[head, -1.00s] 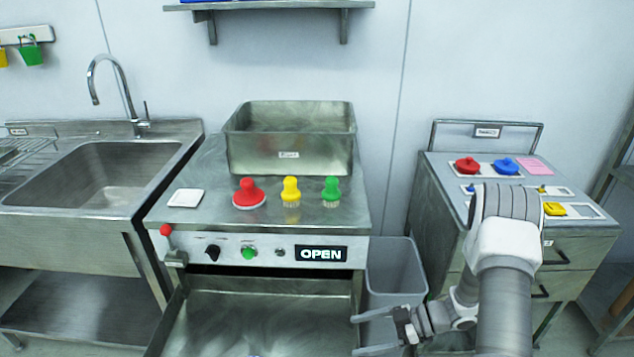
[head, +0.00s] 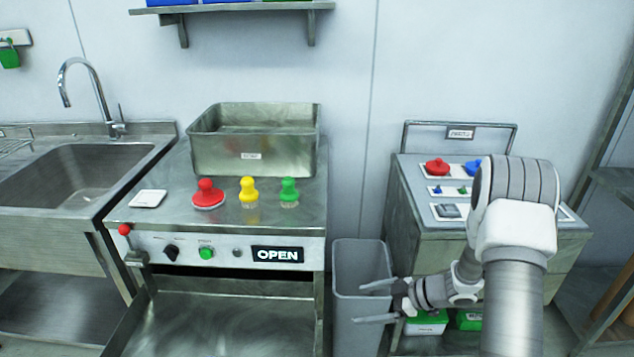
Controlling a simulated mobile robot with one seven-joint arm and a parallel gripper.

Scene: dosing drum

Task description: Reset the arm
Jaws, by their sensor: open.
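My gripper (head: 375,303) is at the lower middle right of the head view, its two fingers spread apart and pointing left. Nothing is between the fingers. It is in front of the grey bin (head: 362,262), low beside the steel machine's front. My arm (head: 513,235) is bent, with its thick upper links rising in front of the right-hand cabinet. They hide part of that cabinet's top.
The steel machine (head: 313,220) carries a deep metal tray (head: 215,155), red (head: 207,192), yellow (head: 248,190) and green (head: 289,190) brushes, and a display (head: 277,255) reading OPEN. The cabinet (head: 405,200) is at right, with green boxes (head: 427,322) low behind my gripper. A sink (head: 85,175) is at left.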

